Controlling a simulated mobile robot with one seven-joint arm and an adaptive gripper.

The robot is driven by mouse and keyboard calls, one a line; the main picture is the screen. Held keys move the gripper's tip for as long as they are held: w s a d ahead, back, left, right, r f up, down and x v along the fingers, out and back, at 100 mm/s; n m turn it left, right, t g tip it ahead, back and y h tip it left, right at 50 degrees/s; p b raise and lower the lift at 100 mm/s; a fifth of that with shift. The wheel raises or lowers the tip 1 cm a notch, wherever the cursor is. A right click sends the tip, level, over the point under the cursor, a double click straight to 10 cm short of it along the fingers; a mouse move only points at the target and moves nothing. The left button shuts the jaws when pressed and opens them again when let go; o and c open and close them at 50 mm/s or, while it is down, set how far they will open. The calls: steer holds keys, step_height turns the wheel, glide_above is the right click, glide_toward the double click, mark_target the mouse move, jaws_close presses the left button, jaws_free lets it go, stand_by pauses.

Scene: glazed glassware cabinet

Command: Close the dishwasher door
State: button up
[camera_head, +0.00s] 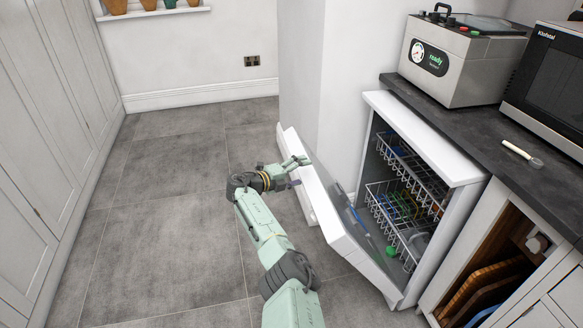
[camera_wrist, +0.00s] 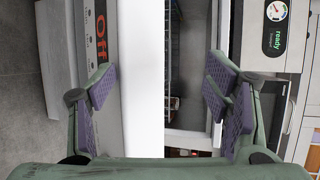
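The dishwasher (camera_head: 428,135) is a white cabinet under the counter's left end. Its door (camera_head: 328,212) is partly open, tilted out to the left, hinged at the bottom. My gripper (camera_head: 297,172) is at the door's upper edge, on its outer side. In the wrist view, my gripper (camera_wrist: 158,80) has its two purple-padded fingers spread wide. The door's white edge (camera_wrist: 143,70) runs between them, nearer the left finger, beside a grey front panel reading "Off" (camera_wrist: 101,30). I cannot tell whether a finger touches the door.
Wire racks (camera_head: 395,205) with several dishes sit inside the dishwasher. A steel appliance (camera_head: 455,62) and a microwave (camera_head: 552,85) stand on the dark counter (camera_head: 480,130). An open cupboard (camera_head: 485,270) with boards is at the lower right. The tiled floor (camera_head: 165,210) left of my arm is clear.

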steer(key=s+a+r, duration=0.2)
steer(key=s+r, duration=0.1)
steer(key=r, duration=0.2)
steer(key=shift+s+a, duration=0.2)
steer(key=shift+s, duration=0.05)
stand_by(0.3)
